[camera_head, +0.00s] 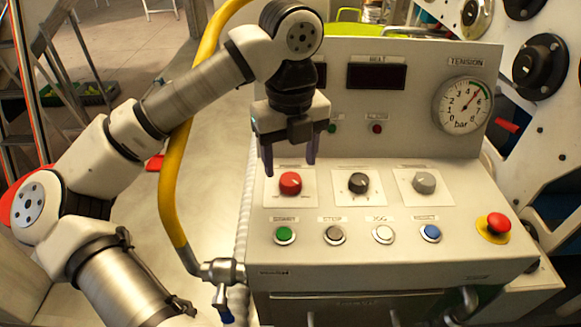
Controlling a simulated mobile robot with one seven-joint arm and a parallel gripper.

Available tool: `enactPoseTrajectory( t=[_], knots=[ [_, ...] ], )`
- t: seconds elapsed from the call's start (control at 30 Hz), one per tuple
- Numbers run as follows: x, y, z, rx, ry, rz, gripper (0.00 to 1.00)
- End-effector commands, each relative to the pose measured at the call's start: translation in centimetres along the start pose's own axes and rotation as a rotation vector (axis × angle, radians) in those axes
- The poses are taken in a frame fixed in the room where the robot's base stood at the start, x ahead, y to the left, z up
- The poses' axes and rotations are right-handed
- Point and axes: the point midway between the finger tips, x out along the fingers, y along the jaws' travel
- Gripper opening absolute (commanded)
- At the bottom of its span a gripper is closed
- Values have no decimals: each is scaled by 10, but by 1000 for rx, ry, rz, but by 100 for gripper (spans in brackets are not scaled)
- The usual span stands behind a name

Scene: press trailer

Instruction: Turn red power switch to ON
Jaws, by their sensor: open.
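The red power switch (290,183) is a round red knob on a white square plate, at the left end of a row of knobs on the control panel (460,260). A small white mark shows on its face; I cannot read which position it points to. My gripper (290,165) hangs from above with its fingers pointing down. It is open and empty. Its two fingertips appear just above and behind the red knob, one to the left and one to the right. I cannot tell whether they touch it. The label behind the knob is partly hidden.
A black knob (358,183) and a grey knob (424,182) sit to the right. Below are green (285,235), grey, white and blue (430,232) buttons and a red emergency button (497,222). A tension gauge (462,105) stands behind. A yellow hose (172,180) rises left.

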Motion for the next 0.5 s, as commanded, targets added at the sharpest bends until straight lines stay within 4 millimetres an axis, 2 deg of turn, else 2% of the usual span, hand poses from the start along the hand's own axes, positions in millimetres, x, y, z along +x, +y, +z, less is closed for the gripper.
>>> enactPoseTrajectory(
  t=[0.2,0.5],
  knots=[
    [29,0,0,0,2,-2,59],
    [40,0,0,0,0,-2,59]
  ],
)
